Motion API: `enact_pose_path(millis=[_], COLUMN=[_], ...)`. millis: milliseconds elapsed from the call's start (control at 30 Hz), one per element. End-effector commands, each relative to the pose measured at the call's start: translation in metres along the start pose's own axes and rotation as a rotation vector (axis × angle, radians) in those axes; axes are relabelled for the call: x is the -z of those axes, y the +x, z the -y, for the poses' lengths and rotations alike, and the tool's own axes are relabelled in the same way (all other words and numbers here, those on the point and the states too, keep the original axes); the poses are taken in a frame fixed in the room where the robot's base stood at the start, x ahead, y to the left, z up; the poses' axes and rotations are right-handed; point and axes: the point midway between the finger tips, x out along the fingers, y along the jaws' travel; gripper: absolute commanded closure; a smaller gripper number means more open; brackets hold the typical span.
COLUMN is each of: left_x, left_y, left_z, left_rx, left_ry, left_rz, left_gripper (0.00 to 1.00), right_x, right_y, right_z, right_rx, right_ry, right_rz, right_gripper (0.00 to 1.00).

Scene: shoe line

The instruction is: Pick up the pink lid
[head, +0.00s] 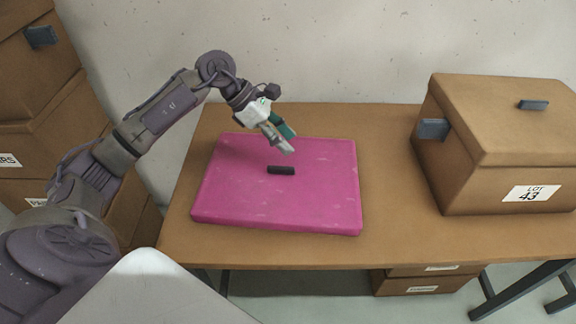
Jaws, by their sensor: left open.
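The pink lid (315,205) lies flat on the brown table (390,220), left of the table's middle. A short dark handle (281,170) sits on its top face. My left gripper (288,142) comes in from the left and hangs over the far part of the lid, just behind the handle. Its fingers point down and to the right. It is open and holds nothing. I cannot tell its exact height above the lid. My right gripper is not in view.
A brown lidded box (455,180) with a "LOT 43" label stands at the table's right. Stacked brown boxes (35,100) stand at the left, beside my left arm. A labelled box (395,284) sits below the table. The tabletop between lid and right box is clear.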

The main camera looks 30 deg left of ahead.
Motion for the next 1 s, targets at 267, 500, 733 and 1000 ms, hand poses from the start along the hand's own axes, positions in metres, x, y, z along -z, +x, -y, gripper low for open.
enact_pose_path(millis=[267,500,733,1000], left_x=[0.059,0.072,0.082,0.084], left_y=[-0.050,-0.008,0.023,0.048], left_z=[-0.020,-0.020,-0.021,-0.019], left_rx=[-0.022,-0.017,-0.020,-0.017], left_ry=[0.021,0.021,0.020,0.021], left_rz=[-0.297,-0.302,-0.302,-0.299], left_gripper=[0.56,0.56,0.56,0.56], right_x=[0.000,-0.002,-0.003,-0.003], right_y=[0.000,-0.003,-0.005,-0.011], right_z=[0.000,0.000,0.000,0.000], right_rx=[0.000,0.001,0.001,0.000], right_ry=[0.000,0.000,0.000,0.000], right_rz=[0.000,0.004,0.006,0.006], right_gripper=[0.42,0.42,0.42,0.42])
